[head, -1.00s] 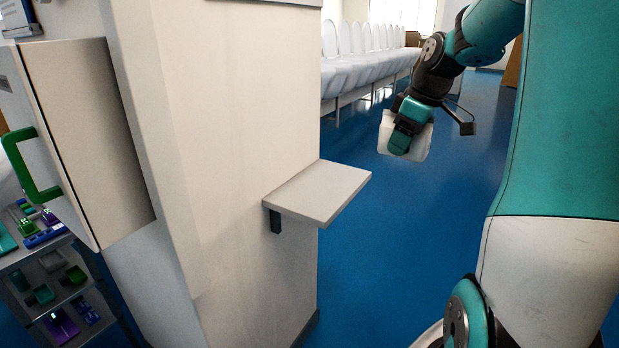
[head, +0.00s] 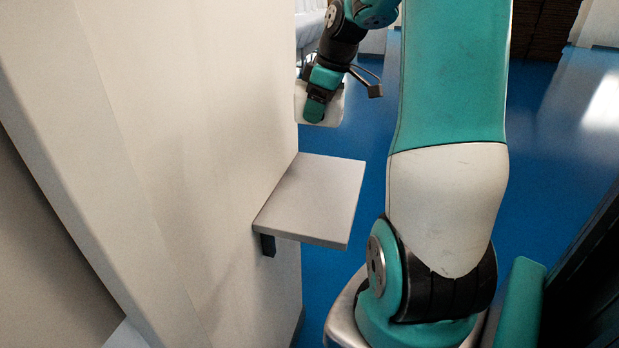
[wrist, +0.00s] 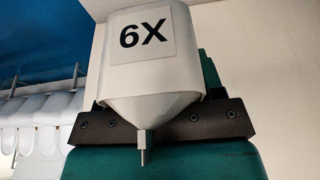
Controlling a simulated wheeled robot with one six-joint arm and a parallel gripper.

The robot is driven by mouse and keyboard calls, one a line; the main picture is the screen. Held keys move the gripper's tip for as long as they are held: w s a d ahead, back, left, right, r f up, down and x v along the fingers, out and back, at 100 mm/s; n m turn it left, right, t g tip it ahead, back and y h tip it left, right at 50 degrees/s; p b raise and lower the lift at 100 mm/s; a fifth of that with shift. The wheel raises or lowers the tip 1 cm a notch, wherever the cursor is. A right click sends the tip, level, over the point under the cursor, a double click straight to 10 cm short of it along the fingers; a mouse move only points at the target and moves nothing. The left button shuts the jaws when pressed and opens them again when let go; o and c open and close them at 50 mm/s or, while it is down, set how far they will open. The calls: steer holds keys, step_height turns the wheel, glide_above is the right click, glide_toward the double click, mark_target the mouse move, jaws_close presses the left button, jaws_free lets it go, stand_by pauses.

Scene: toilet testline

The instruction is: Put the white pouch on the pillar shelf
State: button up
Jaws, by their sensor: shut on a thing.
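The white pouch (head: 333,106) is held in my gripper (head: 315,108), beyond the far edge of the shelf and higher in the head view. In the wrist view the pouch (wrist: 150,65) carries a "6X" label and narrows to a small nozzle pointing down the picture. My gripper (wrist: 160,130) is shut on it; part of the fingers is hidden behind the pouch. The pillar shelf (head: 312,200) is a bare light grey board on a dark bracket, fixed to the side of the cream pillar (head: 190,130). The pouch is apart from the shelf.
The pillar fills the left of the head view, close to my gripper. Blue floor (head: 540,150) lies open to the right. A row of white toilets shows in the wrist view (wrist: 35,120). A dark object (head: 590,270) stands at the lower right.

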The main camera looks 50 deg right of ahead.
mark_target(312, 187)
step_height(312, 187, down, 18)
steer(key=shift+r+p, duration=0.1)
steer(key=shift+p, duration=1.05)
steer(key=o, duration=0.9)
steer(key=shift+o, duration=0.2)
steer(key=b+v, duration=0.1)
steer(key=v, duration=1.1)
steer(key=shift+b, duration=0.35)
steer(key=shift+a, duration=0.1)
